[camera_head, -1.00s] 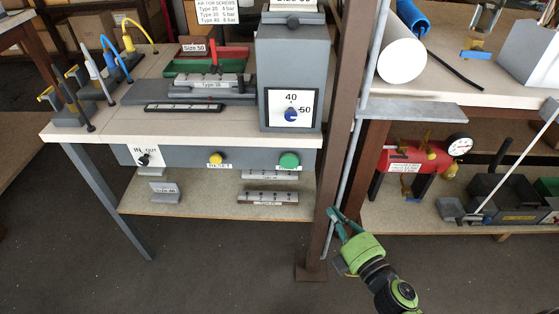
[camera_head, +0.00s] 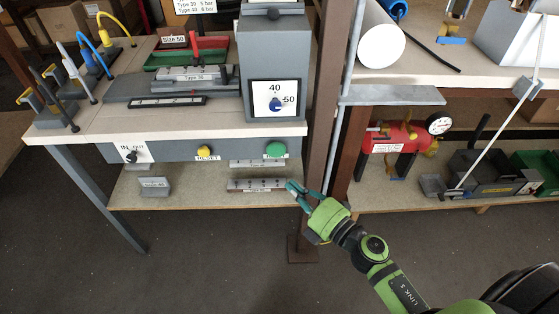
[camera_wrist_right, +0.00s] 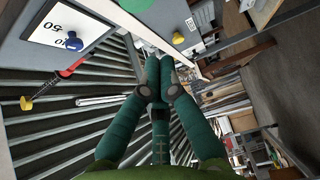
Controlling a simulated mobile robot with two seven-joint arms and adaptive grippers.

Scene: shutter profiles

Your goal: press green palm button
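The green palm button (camera_head: 275,149) is a round green cap on the front panel (camera_head: 228,150) under the left bench top, at the panel's right end. My right gripper (camera_head: 296,193) is below and slightly right of the button in the head view, apart from it, in front of the lower shelf. In the right wrist view its two green fingers (camera_wrist_right: 158,62) meet at the tips with nothing between them. My left gripper is out of view.
The panel also carries a yellow button (camera_head: 205,152) and an IN/OUT switch (camera_head: 131,156). A grey box with a blue dial (camera_head: 276,104) stands above. A brown post (camera_head: 322,110) rises close to the right of the button. The lower shelf (camera_head: 205,197) holds labelled grey blocks.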

